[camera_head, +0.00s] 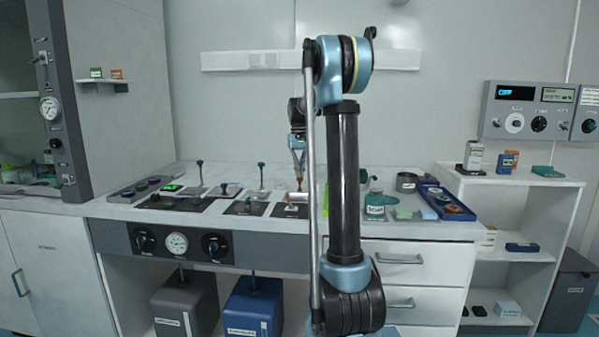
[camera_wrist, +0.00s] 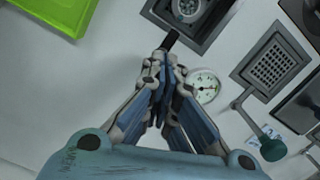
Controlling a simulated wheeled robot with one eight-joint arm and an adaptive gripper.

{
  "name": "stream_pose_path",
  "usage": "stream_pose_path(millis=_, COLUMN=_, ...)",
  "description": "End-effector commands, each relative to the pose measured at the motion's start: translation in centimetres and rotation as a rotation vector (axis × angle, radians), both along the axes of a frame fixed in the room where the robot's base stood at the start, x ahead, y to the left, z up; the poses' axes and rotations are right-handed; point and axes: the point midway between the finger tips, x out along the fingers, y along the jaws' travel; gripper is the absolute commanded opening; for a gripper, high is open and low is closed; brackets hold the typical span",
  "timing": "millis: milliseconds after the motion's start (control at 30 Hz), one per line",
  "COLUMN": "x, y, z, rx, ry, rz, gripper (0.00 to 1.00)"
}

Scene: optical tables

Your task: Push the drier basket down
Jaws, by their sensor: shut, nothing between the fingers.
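My gripper (camera_head: 299,178) hangs low over the bench, partly behind my own arm in the head view. In the wrist view my gripper (camera_wrist: 163,65) has its fingers closed together, with nothing between them. A dark handle (camera_wrist: 170,40) sticks out just beyond the fingertips, from a dark square unit (camera_wrist: 205,28) with a round part in it. I cannot tell if the fingertips touch this handle. A perforated square grid (camera_wrist: 274,68) lies to the right, beside a lever with a dark green knob (camera_wrist: 272,148). I cannot tell for certain which part is the drier basket.
A round gauge (camera_wrist: 205,84) sits right of the fingers. A bright green tray (camera_wrist: 60,15) is at upper left. In the head view, several knobbed levers (camera_head: 200,172) stand left of my gripper, and a labelled bottle (camera_head: 375,204) and containers stand right on the bench (camera_head: 420,230).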

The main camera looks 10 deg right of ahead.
Motion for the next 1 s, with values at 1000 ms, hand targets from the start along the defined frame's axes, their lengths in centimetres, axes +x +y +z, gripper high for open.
stream_pose_path(millis=1000, x=3.1, y=0.2, z=1.9, rx=0.000, ry=0.000, rz=0.000, gripper=0.00)
